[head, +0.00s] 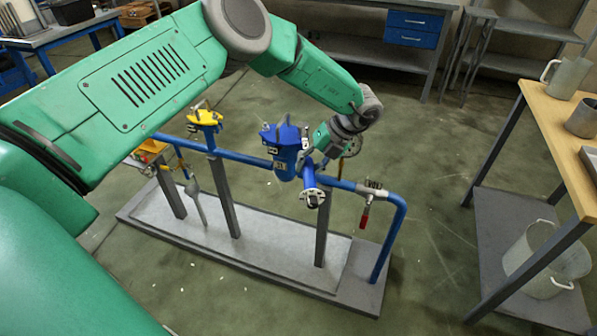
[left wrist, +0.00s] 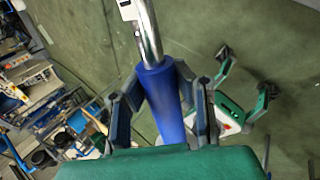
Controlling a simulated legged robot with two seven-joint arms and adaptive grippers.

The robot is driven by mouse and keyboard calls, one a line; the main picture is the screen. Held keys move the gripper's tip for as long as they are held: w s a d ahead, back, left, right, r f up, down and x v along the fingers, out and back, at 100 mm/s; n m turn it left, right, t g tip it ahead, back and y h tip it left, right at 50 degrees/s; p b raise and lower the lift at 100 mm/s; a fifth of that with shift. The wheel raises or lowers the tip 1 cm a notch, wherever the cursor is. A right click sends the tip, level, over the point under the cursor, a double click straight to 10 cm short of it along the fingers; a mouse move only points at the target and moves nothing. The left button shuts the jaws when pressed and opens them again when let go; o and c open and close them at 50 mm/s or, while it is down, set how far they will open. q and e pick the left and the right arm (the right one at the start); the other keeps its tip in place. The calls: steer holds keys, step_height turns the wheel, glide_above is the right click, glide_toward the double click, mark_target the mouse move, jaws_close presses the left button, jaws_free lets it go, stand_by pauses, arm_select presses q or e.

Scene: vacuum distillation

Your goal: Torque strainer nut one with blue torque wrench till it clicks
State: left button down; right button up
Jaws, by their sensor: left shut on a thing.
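In the left wrist view my left gripper (left wrist: 168,92) is shut on the blue handle of the torque wrench (left wrist: 172,112). The wrench's chrome shaft (left wrist: 149,35) runs away from the fingers toward the top edge. In the head view my left gripper (head: 318,160) is beside the blue strainer (head: 312,194) on the pipe, with its fingers and the wrench mostly hidden. Light-coloured nuts show at the strainer's lower end, too small to tell one from another. I cannot tell whether the wrench touches a nut. My right gripper (left wrist: 246,73) shows open and empty in the left wrist view.
The blue pipe (head: 245,157) runs on posts above a grey base plate (head: 265,252). A blue valve body (head: 287,148), a yellow valve (head: 205,117) and a red-handled valve (head: 364,215) sit along it. A wooden-topped table (head: 552,130) stands right, with clear floor between.

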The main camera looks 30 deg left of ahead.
arm_select(q)
steer(key=w+d+n+g+h+b, duration=0.1)
steer(key=w+d+n+b, duration=0.3)
steer(key=b, duration=0.4)
steer(key=shift+w+g+h, duration=0.25)
steer(key=shift+g+h, duration=0.05)
steer(key=shift+h, duration=0.1)
steer(key=shift+r, duration=0.15)
steer(key=s+a+m+p, duration=0.1)
steer(key=p, duration=0.2)
steer(key=s+a+m+y+p, duration=0.1)
steer(key=p, duration=0.2)
steer(key=shift+s+t, duration=0.3)
steer(key=shift+t, duration=0.1)
